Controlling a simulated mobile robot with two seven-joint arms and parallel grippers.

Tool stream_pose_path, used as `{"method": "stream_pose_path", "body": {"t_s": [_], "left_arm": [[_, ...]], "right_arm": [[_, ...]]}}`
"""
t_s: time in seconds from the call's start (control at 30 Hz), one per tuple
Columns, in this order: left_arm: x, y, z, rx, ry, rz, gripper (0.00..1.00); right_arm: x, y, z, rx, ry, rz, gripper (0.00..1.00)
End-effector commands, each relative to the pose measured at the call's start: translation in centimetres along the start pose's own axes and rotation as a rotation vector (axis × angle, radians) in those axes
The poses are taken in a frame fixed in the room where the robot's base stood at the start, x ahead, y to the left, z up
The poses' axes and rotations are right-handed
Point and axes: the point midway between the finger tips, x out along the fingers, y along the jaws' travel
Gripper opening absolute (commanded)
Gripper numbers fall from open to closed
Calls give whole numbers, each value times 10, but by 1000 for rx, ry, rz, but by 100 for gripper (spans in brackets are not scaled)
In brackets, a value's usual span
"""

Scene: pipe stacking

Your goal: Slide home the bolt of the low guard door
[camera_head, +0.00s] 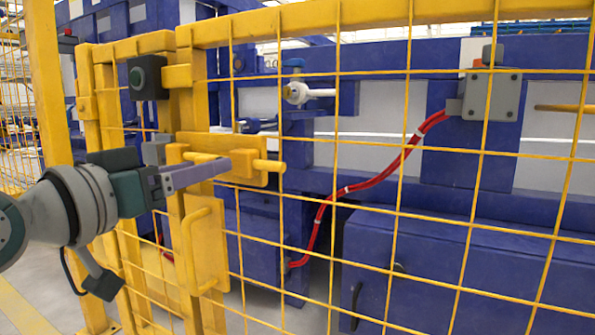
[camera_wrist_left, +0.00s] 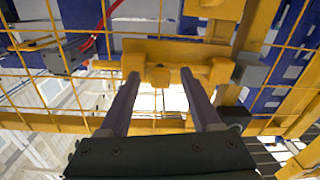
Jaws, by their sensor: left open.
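The yellow bolt (camera_head: 268,165) lies level in guides on a yellow plate (camera_head: 247,180) on the mesh guard door. One end sticks out to the right in the head view. The bolt (camera_wrist_left: 104,65) also shows in the left wrist view, with a short knob (camera_wrist_left: 158,77). A grey block (camera_head: 155,150) sits left of the plate. Whether the bolt's other end enters it is unclear. My left gripper (camera_head: 228,164) is at the bolt, open. In the wrist view its fingers (camera_wrist_left: 160,78) stand either side of the knob, with nothing visibly gripped. My right gripper is out of view.
A yellow pull handle (camera_head: 196,243) stands below the bolt. A black and green box (camera_head: 147,78) is on the post above. Yellow mesh extends right, with blue machinery, a red cable (camera_head: 375,181) and a grey switch box (camera_head: 491,95) behind it.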

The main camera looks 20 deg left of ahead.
Motion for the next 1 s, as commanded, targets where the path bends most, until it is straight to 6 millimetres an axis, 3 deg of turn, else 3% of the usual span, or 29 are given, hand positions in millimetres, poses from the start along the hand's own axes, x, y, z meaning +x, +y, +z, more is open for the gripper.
{"method": "stream_pose_path", "body": {"t_s": [0.23, 0.8, 1.0], "left_arm": [[0, 0, 0, 0, -1, 0, 62], [0, 0, 0, 0, 0, 0, 0], [0, 0, 0, 0, 0, 0, 0]], "right_arm": [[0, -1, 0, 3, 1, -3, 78], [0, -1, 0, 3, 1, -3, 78], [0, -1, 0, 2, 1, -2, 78]]}}
